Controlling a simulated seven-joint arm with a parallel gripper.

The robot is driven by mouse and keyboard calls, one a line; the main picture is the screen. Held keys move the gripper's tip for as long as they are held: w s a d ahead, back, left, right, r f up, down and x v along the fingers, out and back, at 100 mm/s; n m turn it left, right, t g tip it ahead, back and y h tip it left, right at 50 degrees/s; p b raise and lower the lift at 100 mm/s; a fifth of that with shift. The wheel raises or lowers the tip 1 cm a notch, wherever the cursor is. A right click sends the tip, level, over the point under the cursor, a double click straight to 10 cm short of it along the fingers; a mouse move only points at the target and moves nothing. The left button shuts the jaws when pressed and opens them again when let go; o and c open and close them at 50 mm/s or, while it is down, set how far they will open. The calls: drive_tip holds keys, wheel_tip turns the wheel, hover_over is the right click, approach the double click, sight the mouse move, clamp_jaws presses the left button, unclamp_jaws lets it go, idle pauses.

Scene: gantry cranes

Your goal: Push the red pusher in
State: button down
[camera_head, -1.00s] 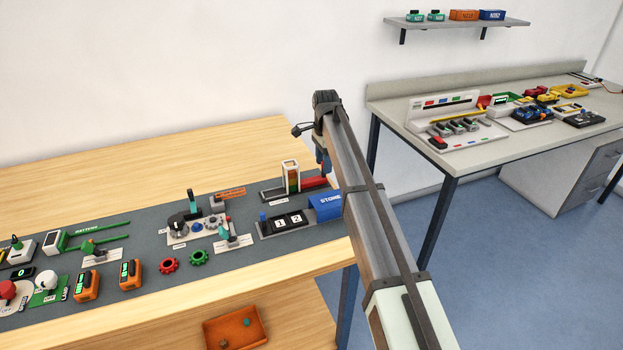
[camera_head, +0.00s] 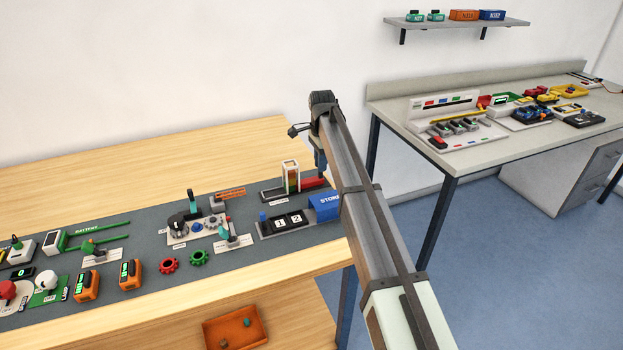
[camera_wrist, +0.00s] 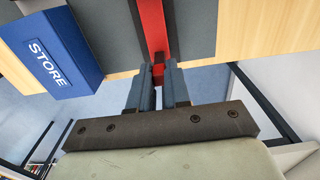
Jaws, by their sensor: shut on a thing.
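The red pusher (camera_head: 312,183) is a long red bar in a dark channel beside a clear upright magazine with coloured blocks (camera_head: 291,177). In the wrist view the pusher (camera_wrist: 151,28) runs away from me, and its near end sits between my fingertips. My gripper (camera_wrist: 158,74) is shut on that red end, just off the edge of the mat. In the head view my gripper (camera_head: 321,166) is at the pusher's right end, partly hidden by my arm. How far the bar reaches into the magazine cannot be told.
The blue STORE box (camera_head: 325,206) stands close beside the pusher; it also shows at left in the wrist view (camera_wrist: 45,50). A number block unit (camera_head: 285,224) is in front. The wooden table ends just right of the pusher. A second bench (camera_head: 475,90) stands at right.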

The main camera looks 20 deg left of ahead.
drive_tip(key=shift+s+a, duration=1.65)
drive_tip(key=c, duration=1)
unclamp_jaws()
drive_tip(key=shift+r, duration=0.1)
wheel_tip(320, 180, up, 7)
